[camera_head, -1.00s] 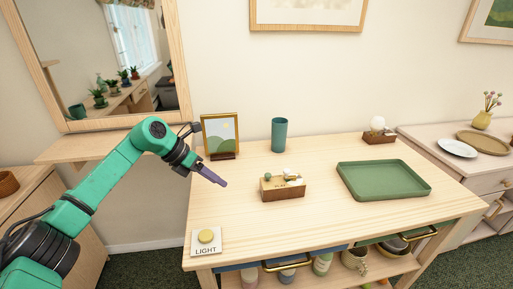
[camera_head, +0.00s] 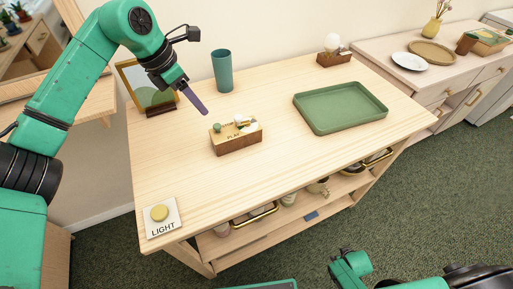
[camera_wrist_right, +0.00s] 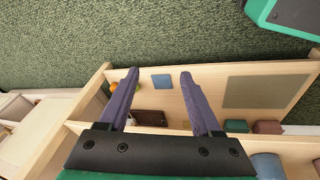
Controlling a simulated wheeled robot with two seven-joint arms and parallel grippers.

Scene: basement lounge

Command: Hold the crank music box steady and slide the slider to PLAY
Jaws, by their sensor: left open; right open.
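The crank music box (camera_head: 236,140) is a small wooden block with a light top marked PLAY, standing on the wooden table (camera_head: 270,95). A green knob and pale parts sit on its top; the slider's exact position is too small to tell. My left gripper (camera_head: 204,110) points down just behind and left of the box, apart from it, with nothing held. Its fingers overlap in the head view. My right gripper (camera_wrist_right: 157,75) is open and empty in the right wrist view, above the carpet and the lower shelf.
A picture frame (camera_head: 158,90), a teal cup (camera_head: 222,70) and a green tray (camera_head: 345,118) stand on the table. A LIGHT button plate (camera_head: 161,218) lies at the front left corner. The tabletop's front middle is clear.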

